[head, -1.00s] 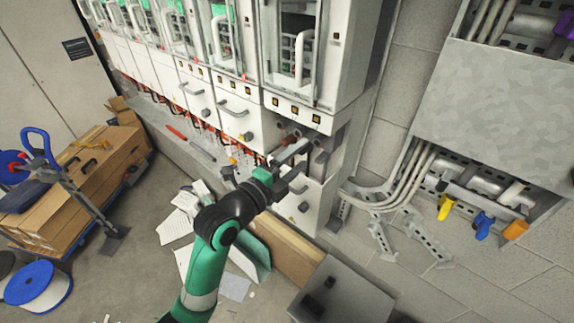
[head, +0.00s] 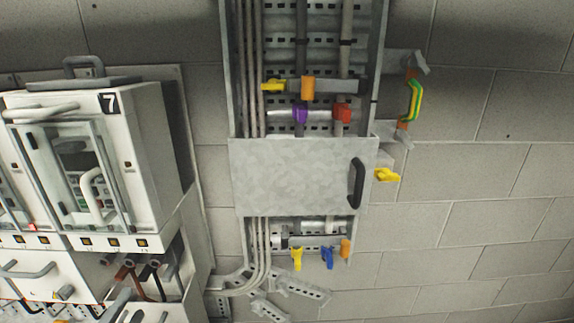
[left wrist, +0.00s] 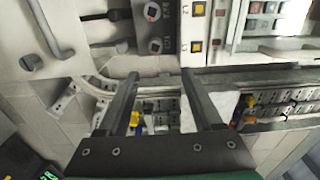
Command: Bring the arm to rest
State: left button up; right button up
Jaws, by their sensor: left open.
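My left gripper (left wrist: 160,76) is open in the left wrist view. Its two dark fingers stand wide apart with nothing held between them. Beyond the fingertips is the front of a white drive cabinet (left wrist: 194,34) with yellow and red square indicators. My right gripper is in neither view.
Drive unit 7 (head: 126,155) stands at the left. A grey wall panel (head: 290,176) with a black handle (head: 356,184), conduits and coloured clips is mid-view. A yellow clip (head: 387,175) and a green-yellow strap (head: 415,101) stick out at its right. The block wall farther right is clear.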

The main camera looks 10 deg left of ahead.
pick_arm(q)
jog(key=w+d+r+m+t+h+p, duration=0.15)
jog(key=d+r, duration=0.25)
jog(key=r, duration=0.4)
jog(key=s+d+r+t+h+p, duration=0.1)
jog(key=d+r+t+p, duration=0.15)
jog(key=r, duration=0.55)
jog(key=w+d+r+t+h+p, duration=0.15)
jog(key=d+r, duration=0.25)
jog(key=r, duration=0.4)
jog(key=s+d+r+n+t, duration=0.2)
jog(key=s+r+n, duration=0.2)
jog(key=r+n, duration=0.4)
jog(key=s+d+r+n+t+h+p, duration=0.1)
jog(key=s+r+n, duration=0.3)
jog(key=r+n, duration=0.4)
jog(key=shift+s+d+r+t, duration=0.2)
jog(key=shift+d+r+t, duration=0.35)
jog(key=shift+r, duration=0.35)
jog(key=shift+n, duration=0.25)
